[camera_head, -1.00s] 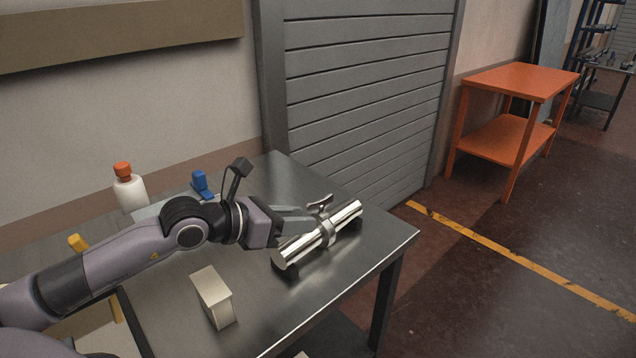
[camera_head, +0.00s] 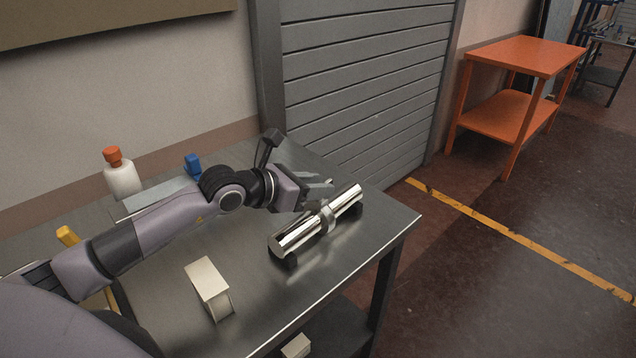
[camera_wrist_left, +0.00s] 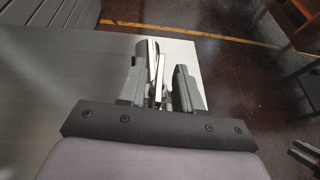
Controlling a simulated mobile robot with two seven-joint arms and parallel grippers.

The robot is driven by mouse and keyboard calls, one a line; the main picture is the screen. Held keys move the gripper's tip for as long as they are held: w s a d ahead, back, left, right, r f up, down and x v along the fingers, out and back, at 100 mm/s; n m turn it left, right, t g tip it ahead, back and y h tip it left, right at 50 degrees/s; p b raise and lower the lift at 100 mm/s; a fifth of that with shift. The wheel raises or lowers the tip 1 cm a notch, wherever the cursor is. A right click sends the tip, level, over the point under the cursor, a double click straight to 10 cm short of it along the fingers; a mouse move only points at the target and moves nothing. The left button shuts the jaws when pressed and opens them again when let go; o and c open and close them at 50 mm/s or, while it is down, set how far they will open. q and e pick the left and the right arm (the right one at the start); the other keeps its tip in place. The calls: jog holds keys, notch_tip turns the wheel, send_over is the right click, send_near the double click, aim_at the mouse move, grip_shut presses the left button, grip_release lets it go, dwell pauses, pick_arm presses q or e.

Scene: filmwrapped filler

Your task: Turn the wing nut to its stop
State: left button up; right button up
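A shiny metal pipe (camera_head: 293,237) lies on two dark supports on the steel table, with a clamp band (camera_head: 328,218) around its middle. The wing nut cannot be made out in the head view; my fingers cover that spot. My left gripper (camera_head: 322,191) is just behind and above the clamp. In the left wrist view, the two fingers of my left gripper (camera_wrist_left: 162,85) stand apart, with bright metal, probably of the pipe and clamp, showing between them. Whether they touch the wing nut is unclear.
On the steel table (camera_head: 345,270) stand a cream block (camera_head: 209,287), a white bottle with an orange cap (camera_head: 121,178) and a blue item (camera_head: 193,164). An orange shelf table (camera_head: 525,58) stands farther off on the right. The table's front right is clear.

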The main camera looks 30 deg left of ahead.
pick_arm(q)
jog(key=shift+w+d+f, duration=0.15)
jog(key=shift+w+d, duration=0.05)
jog(key=shift+w, duration=0.2)
grip_shut()
